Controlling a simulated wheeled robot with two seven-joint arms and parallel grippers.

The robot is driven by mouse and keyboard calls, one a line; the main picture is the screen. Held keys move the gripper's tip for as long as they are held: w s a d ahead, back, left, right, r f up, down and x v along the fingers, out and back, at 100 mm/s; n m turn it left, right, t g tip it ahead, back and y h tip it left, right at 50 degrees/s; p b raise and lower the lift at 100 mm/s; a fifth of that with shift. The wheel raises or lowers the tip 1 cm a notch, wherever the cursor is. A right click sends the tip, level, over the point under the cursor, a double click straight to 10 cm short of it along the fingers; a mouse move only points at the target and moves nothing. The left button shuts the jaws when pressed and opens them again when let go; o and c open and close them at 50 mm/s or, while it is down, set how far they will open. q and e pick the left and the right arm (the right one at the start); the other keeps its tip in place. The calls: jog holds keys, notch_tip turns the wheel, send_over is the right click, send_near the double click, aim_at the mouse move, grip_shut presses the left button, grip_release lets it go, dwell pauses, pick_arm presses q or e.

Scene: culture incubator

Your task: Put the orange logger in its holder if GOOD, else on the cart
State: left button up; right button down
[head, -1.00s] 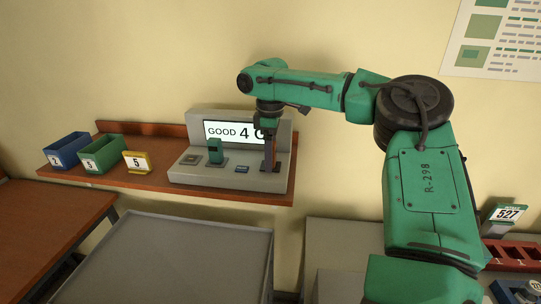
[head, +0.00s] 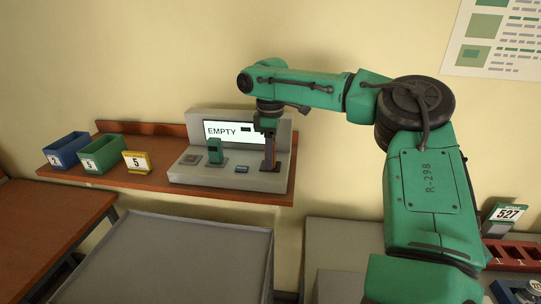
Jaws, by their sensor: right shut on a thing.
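My right gripper (head: 267,140) points down over the right side of a grey reader station (head: 225,178). A grey flat-topped cart (head: 170,262) stands below the shelf. A red rack with slots (head: 512,256) is at the far right; I cannot tell whether it is the logger's holder. My left gripper is not in view.
A green block (head: 215,151) stands on the station. A sign marked 527 (head: 506,214) stands behind the rack. The cart top looks clear.

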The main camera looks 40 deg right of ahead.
jog(key=shift+r, duration=3.05)
jog(key=shift+f, duration=0.1)
